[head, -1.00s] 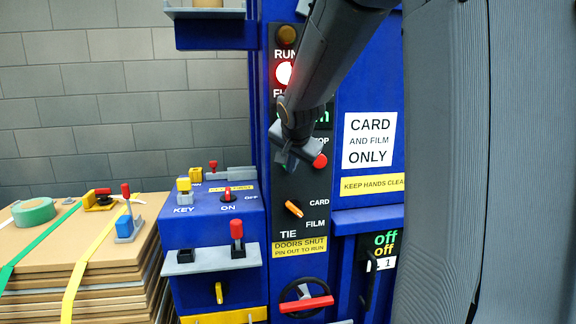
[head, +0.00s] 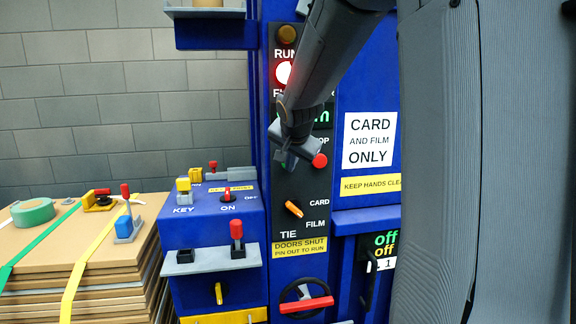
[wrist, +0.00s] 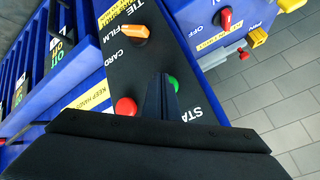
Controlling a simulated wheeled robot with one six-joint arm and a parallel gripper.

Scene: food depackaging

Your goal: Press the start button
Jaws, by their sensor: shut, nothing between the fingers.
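The green start button (wrist: 173,83) shows in the wrist view beside the tips of my gripper (wrist: 160,82), next to the lettering "STA". My shut, empty gripper (head: 289,164) is at the dark control panel (head: 285,190) in the head view, where it covers most of the start button. Whether the fingertips touch the button or the panel, I cannot tell. The red stop button (head: 320,160) is just right of my gripper; in the wrist view it is the red button (wrist: 126,106) on the left.
An orange CARD/FILM selector (head: 294,209) sits below on the panel, and a lit lamp (head: 284,73) is above. A red-barred handwheel (head: 306,304) is lower down. A key and switch box (head: 205,215) stands left, beside stacked cardboard (head: 80,270).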

